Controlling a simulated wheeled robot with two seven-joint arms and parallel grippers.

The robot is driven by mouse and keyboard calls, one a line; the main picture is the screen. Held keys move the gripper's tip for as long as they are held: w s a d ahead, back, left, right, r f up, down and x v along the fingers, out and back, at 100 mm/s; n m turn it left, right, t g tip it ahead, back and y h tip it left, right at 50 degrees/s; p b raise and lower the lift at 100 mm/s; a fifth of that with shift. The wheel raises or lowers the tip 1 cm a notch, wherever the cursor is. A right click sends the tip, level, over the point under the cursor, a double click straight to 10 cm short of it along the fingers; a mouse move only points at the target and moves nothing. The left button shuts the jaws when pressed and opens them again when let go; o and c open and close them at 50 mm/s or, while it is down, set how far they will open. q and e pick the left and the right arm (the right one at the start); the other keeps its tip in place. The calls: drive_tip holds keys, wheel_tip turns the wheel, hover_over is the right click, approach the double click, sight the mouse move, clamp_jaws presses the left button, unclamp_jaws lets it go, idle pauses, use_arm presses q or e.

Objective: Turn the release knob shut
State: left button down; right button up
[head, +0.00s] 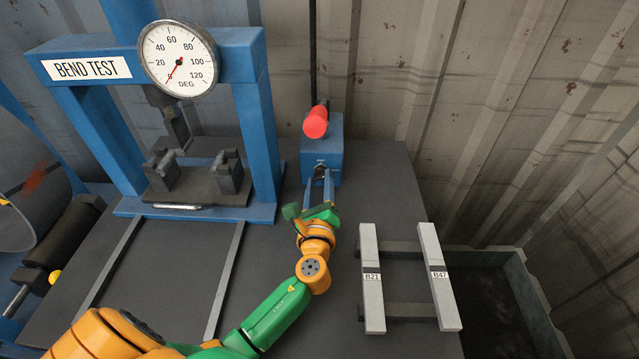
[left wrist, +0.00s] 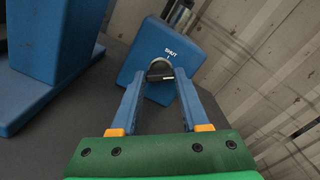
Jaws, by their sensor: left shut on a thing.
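My right gripper is in neither view.
A blue bend-test frame (head: 260,130) with a round dial (head: 178,60) stands left of the pump box. A red-ended lever (head: 315,122) rises over the box. Two grey bars labelled B21 (head: 371,290) and B47 (head: 440,290) lie on a rack to the right.

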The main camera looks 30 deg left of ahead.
use_arm(q)
drive_tip(key=shift+c, duration=2)
unclamp_jaws()
